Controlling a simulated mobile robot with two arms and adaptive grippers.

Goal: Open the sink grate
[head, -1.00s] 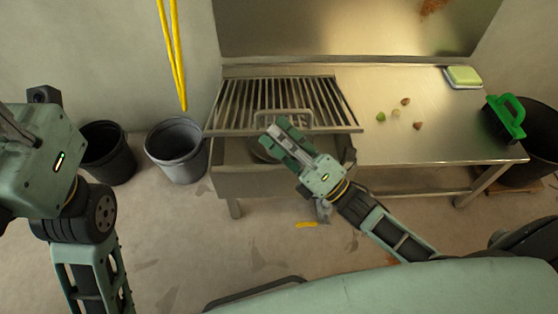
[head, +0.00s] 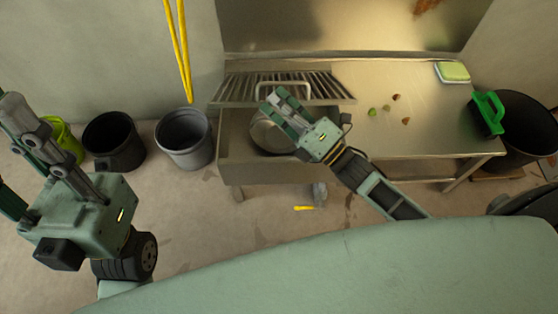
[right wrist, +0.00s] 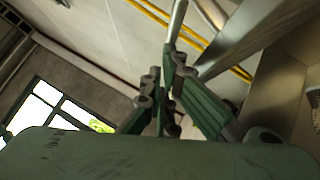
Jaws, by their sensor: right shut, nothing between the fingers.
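The sink grate (head: 235,88), a rack of metal bars with a loop handle (head: 299,84), is tilted with its front edge raised above the sink (head: 235,150). The basin below shows, with a round metal pot (head: 262,135) inside. My right gripper (head: 274,97) is shut and empty, over the basin at the grate's front edge by the handle; contact is unclear. In the right wrist view its fingers (right wrist: 172,55) come together near a metal bar (right wrist: 178,20). My left gripper (head: 12,145) is open and empty at the far left, away from the sink.
Buckets (head: 184,140) stand on the floor left of the sink. A yellow hose (head: 178,45) hangs on the wall.

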